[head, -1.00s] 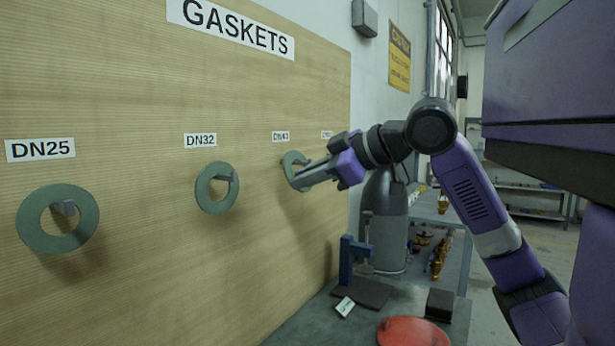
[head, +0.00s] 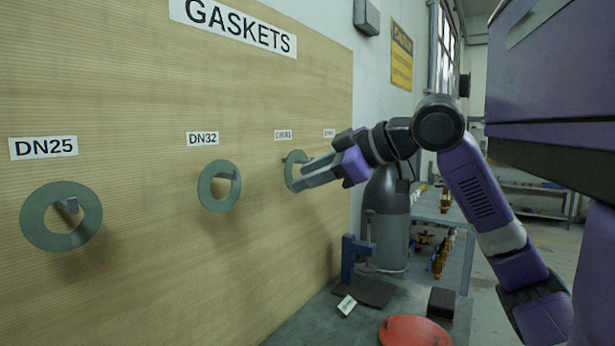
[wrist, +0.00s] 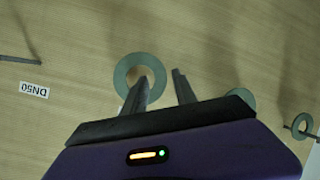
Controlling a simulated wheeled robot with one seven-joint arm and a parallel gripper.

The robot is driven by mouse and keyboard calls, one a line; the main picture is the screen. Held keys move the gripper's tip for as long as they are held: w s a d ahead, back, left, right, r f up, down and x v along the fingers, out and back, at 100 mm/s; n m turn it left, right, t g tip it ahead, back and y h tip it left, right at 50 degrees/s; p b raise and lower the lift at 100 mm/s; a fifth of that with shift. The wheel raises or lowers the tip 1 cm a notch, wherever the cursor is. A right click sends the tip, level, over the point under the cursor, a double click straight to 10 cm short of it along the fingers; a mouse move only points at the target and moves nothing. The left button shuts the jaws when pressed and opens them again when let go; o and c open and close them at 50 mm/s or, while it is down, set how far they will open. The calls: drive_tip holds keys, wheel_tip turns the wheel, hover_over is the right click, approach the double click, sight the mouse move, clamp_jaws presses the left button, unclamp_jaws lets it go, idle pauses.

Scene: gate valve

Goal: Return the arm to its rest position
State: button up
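My gripper (head: 306,175) is at the third gasket (head: 291,160) along the wooden board, whose label is blurred in the head view. My arm reaches in from the right, bent at a raised elbow.
Gaskets hang on pegs under DN25 (head: 38,218) and DN32 (head: 206,190). The DN50 peg (wrist: 18,59) looks bare in the wrist view. Below my arm are a grey cylinder (head: 388,230), a blue stand (head: 349,260) and a red disc (head: 415,331) on the bench.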

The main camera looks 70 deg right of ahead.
drive_tip(key=v, duration=0.7)
drive_tip(key=shift+s, duration=0.15)
